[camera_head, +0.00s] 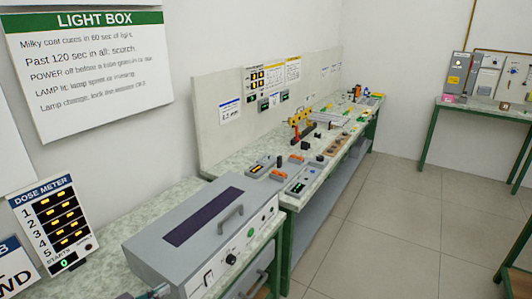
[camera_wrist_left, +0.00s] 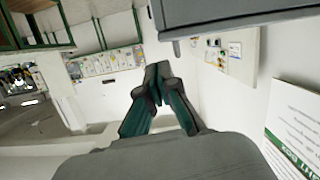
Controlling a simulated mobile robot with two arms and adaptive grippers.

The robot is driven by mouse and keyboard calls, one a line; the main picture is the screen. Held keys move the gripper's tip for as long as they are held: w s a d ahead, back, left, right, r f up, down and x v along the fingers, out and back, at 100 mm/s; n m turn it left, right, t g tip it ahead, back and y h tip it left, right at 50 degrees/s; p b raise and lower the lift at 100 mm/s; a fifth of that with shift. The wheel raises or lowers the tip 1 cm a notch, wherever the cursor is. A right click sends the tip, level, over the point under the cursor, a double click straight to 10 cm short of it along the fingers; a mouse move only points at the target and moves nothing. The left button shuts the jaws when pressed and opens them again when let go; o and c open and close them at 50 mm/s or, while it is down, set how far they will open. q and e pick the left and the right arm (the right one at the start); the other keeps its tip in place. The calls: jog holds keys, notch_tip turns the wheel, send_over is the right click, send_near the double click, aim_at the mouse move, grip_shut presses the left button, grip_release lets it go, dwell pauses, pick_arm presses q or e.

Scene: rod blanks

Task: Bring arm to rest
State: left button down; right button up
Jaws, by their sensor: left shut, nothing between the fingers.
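My left gripper (camera_wrist_left: 158,80) shows in the left wrist view with its two teal fingers together and nothing between them. In the head view only a small part of the left gripper (camera_head: 155,291) shows at the bottom edge, close to the front left corner of a grey box. This grey box (camera_head: 205,225) has a dark window, a lid handle and a front panel with knobs. A grey edge crosses the top of the left wrist view (camera_wrist_left: 235,15), above the fingers and apart from them. My right gripper is in neither view.
A light box sign (camera_head: 90,70) hangs on the left wall. A dose meter (camera_head: 55,225) stands left of the grey box. A long bench (camera_head: 240,165) with several small devices runs back along the wall. Another bench (camera_head: 480,108) stands at the right. The tiled floor (camera_head: 375,215) between is clear.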

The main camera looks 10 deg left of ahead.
pick_arm(q)
jog(key=s+d+f+n+g+y, duration=0.1)
jog(key=s+d+f+g+y, duration=0.1)
jog(key=s+d+f, duration=0.3)
jog(key=s+d+g+y, duration=0.1)
jog(key=s+d, duration=0.1)
jog(key=d, duration=0.4)
jog(key=s+d+r+n+g+y, duration=0.2)
jog(key=s+g, duration=0.5)
jog(key=s, duration=1.1)
notch_tip(320, 180, down, 29)
jog(key=d+m+g+y+b, duration=0.1)
jog(key=g+b, duration=0.1)
jog(key=b, duration=0.1)
jog(key=s+a+f+b, duration=0.2)
jog(key=s+f, duration=1.5)
jog(key=f, duration=0.1)
jog(key=shift+s+a+f+m+g, duration=0.15)
jog(key=shift+s+a+m+g, duration=0.15)
jog(key=shift+a+g, duration=0.1)
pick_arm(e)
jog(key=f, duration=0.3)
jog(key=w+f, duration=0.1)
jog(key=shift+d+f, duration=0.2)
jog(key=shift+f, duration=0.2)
